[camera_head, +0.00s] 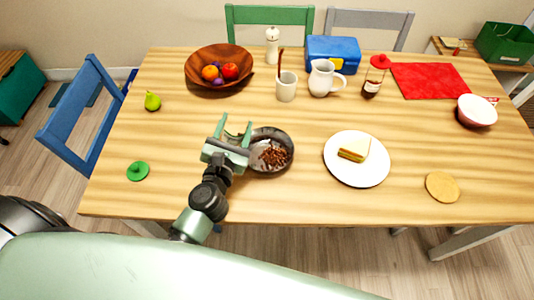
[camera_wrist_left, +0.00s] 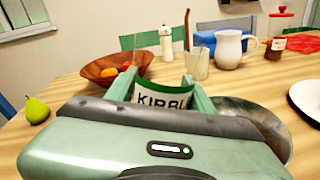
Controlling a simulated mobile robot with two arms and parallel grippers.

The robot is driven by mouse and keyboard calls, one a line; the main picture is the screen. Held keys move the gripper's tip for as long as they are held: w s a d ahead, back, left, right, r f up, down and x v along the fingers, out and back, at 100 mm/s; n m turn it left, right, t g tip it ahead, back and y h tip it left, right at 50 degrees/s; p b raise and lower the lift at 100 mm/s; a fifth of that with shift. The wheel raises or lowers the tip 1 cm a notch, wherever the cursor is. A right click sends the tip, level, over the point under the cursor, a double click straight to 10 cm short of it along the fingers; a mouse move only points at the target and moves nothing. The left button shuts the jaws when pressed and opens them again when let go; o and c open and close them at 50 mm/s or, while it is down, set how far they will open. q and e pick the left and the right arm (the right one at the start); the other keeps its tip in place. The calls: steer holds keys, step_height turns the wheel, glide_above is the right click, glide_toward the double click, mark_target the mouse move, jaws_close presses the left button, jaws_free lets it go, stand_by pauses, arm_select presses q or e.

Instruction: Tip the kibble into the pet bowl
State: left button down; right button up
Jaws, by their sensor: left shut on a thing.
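The pet bowl (camera_head: 288,136) is a dark round metal bowl near the front middle of the table, with brown kibble (camera_head: 275,155) lying in it. My left gripper (camera_head: 236,128) is at the bowl's left rim. It is shut on the kibble container (camera_wrist_left: 160,95), which has a white label with dark letters and a green band in the left wrist view. The container hardly shows in the head view, so its tilt is unclear. In the left wrist view the bowl (camera_wrist_left: 262,112) lies to the right, partly behind my gripper. My right gripper is not in view.
A white plate (camera_head: 350,178) with a sandwich (camera_head: 354,149) lies right of the bowl. A wooden fruit bowl (camera_head: 203,78), a cup (camera_head: 287,92) and a white jug (camera_head: 322,82) stand behind. A green lid (camera_head: 138,171) and a pear (camera_head: 152,101) are at left.

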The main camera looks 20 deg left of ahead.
arm_select(q)
steer(key=n+b, duration=0.1)
steer(key=a+n+b, duration=0.1)
steer(key=n+b, duration=0.1)
steer(key=shift+s+a+f+t, duration=0.1)
steer(key=shift+s+f+t, duration=0.1)
steer(key=shift+f+t, duration=0.2)
steer(key=shift+a+r, duration=0.1)
steer(key=shift+r+n, duration=0.2)
steer(key=shift+n, duration=0.1)
step_height(320, 180, up, 7)
steer(key=p, duration=0.7)
steer(key=shift+f, duration=0.15)
